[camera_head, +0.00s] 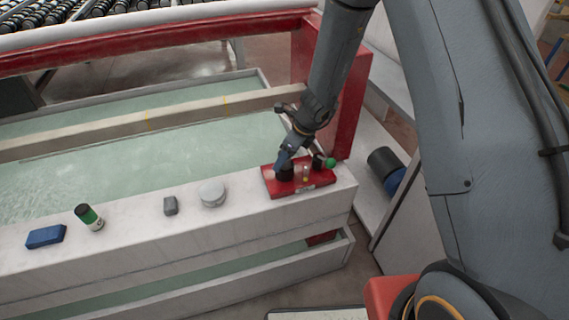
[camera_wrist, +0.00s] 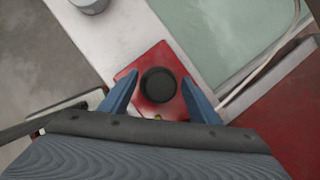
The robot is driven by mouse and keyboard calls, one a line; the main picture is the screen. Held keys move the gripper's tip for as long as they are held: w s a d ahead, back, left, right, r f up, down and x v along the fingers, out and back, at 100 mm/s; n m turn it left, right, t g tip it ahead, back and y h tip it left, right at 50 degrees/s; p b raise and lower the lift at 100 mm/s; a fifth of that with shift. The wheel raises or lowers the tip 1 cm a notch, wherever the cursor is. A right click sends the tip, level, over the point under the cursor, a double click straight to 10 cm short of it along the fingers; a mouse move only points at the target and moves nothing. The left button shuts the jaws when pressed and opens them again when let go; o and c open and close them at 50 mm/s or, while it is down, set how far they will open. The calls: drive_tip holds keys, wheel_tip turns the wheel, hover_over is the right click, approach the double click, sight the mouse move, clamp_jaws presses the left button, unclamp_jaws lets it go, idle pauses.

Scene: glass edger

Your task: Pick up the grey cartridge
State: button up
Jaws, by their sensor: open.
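A small dark grey block (camera_head: 170,205) stands on the white ledge; it may be the grey cartridge, but I cannot tell for sure. To its right is a light grey round tin (camera_head: 212,192), which also shows at the top edge of the wrist view (camera_wrist: 90,5). My gripper (camera_head: 287,163) is at the red plate (camera_head: 318,183), right of both. In the wrist view my gripper's blue fingers (camera_wrist: 160,82) are open on either side of a round black piece (camera_wrist: 158,85) on the red plate. I see no grip on it.
A green-topped black and white cylinder (camera_head: 89,217) and a blue block (camera_head: 45,236) stand further left on the ledge (camera_head: 130,237). A green ball-shaped knob (camera_head: 330,162) is beside my gripper. A red post (camera_head: 352,110) rises close behind. Water-filled troughs (camera_head: 160,157) lie behind the ledge.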

drive_tip(key=shift+f, duration=0.1)
drive_tip(key=c, duration=1.2)
